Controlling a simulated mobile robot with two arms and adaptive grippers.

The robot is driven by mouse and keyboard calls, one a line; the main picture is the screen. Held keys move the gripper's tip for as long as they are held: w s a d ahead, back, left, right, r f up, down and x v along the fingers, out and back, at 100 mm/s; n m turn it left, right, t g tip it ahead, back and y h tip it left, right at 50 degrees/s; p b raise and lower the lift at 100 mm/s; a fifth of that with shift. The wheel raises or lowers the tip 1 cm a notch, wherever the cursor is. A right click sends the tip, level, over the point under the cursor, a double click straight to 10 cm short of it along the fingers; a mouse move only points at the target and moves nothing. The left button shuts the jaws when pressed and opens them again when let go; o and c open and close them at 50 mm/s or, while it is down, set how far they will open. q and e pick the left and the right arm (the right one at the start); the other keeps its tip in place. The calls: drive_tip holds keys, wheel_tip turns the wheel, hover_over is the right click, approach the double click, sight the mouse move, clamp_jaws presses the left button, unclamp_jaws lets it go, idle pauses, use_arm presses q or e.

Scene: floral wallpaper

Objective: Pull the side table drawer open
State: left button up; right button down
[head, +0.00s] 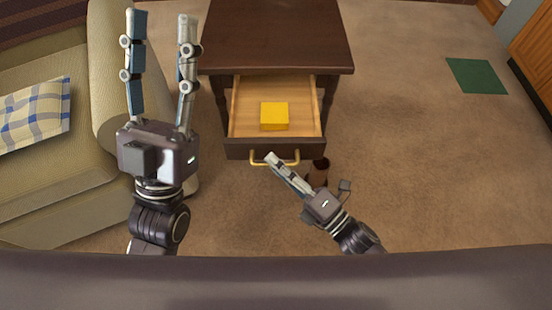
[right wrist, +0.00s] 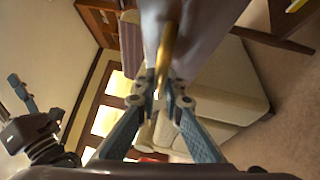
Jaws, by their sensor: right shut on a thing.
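The dark wood side table (head: 280,35) stands at the top centre of the head view. Its drawer (head: 318,112) is pulled out, with a pale wood inside and a yellow block (head: 274,116) in it. My right gripper (head: 270,159) is shut on the brass drawer handle (head: 256,157) at the drawer front. The right wrist view shows the handle (right wrist: 165,55) between the fingers (right wrist: 168,92). My left gripper (head: 160,18) is open and empty, raised to the left of the table.
A beige sofa (head: 60,195) with a checked cushion (head: 36,115) is on the left. A dark brown cylindrical object (head: 320,172) stands just right of the drawer front, partly hidden by my right gripper. Carpet to the right is clear around a green mat (head: 477,76).

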drive_tip(key=c, duration=2.3)
unclamp_jaws()
drive_tip(key=v, duration=1.2)
drive_tip(key=shift+f, duration=0.1)
